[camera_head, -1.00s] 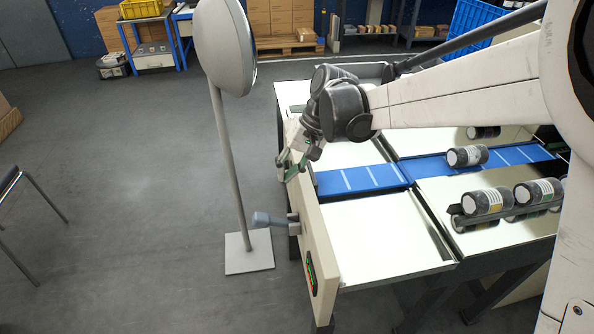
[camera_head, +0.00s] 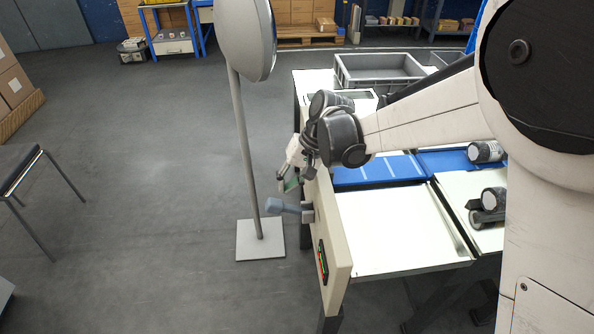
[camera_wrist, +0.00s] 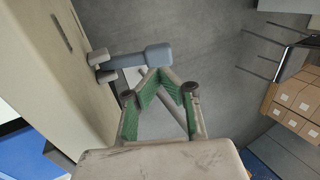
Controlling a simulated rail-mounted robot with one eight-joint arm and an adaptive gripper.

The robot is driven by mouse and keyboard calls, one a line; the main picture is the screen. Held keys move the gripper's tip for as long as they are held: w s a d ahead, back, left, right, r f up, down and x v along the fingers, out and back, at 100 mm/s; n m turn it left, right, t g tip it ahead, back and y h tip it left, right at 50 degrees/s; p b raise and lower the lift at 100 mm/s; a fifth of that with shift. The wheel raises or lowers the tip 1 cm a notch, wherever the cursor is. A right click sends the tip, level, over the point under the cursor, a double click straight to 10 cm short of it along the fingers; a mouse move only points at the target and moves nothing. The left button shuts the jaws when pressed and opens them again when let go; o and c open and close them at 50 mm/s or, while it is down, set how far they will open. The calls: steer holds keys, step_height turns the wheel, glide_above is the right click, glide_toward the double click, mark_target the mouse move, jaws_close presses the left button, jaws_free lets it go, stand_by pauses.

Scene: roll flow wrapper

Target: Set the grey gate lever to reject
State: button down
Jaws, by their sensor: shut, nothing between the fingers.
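The grey gate lever (camera_head: 287,206) sticks out to the left from the cream front panel (camera_head: 326,229) of the machine. In the wrist view the lever (camera_wrist: 140,58) lies just beyond my fingertips, with its thick grip end near them and its pivot bracket on the panel. My gripper (camera_head: 287,186) has green-padded fingers and hangs beside the panel, just above and behind the lever in the head view. In the wrist view my gripper (camera_wrist: 158,76) has its fingertips together, with nothing between them. I cannot tell whether the fingertips touch the lever.
A pole with a round grey head (camera_head: 246,35) stands on a square base (camera_head: 260,240) left of the machine, close to the lever. A panel with red and green marks (camera_head: 323,262) is below the lever. Floor at left is mostly clear.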

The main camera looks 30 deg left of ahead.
mark_target(276, 202)
steer(key=shift+b+x, duration=0.35)
steer(key=shift+x, duration=2)
steer(key=shift+f, duration=0.1)
